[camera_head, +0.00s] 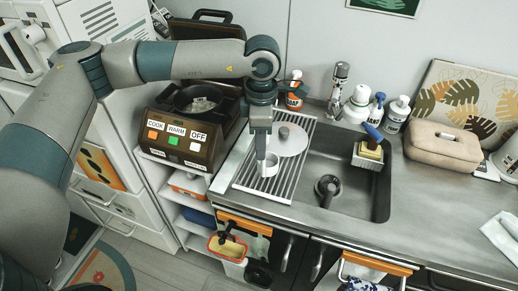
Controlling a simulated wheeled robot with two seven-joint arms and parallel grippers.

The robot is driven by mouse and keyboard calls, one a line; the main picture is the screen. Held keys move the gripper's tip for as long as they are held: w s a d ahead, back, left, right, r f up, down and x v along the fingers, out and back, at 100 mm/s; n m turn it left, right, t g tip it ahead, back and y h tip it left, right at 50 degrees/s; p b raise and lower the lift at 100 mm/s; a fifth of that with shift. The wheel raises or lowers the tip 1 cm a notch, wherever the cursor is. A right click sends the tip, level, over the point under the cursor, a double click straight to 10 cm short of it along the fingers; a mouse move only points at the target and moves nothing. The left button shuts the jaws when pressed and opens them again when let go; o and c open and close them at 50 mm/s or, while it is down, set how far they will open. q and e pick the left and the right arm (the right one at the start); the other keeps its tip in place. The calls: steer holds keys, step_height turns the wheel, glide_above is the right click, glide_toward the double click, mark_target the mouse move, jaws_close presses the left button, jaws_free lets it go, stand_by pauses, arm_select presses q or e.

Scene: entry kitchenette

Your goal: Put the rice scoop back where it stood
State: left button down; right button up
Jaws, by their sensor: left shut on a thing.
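My left gripper (262,160) reaches down over the slatted drying rack (245,180) at the left of the sink. It is shut on a small white cup-shaped thing, which I take to be the rice scoop (271,168). The scoop is at the fingertips, low over the rack's slats; whether it touches them I cannot tell. The fingers and gripper body hide part of it. A round white lid or plate (298,146) with a grey knob lies on the rack, just behind and right of the scoop. My right gripper is not in view.
The sink (345,180) opens right of the rack, with a sponge holder (369,154) at its right. Several bottles (396,114) stand behind it. A cooker (185,140) with a pan stands left, below my arm. The counter (430,210) right of the sink has free room.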

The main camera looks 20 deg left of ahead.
arm_select(q)
steer(key=shift+a+f, duration=0.2)
step_height(320, 180, down, 4)
steer(key=shift+r+p, duration=0.2)
steer(key=shift+p, duration=0.55)
steer(key=shift+f, duration=0.1)
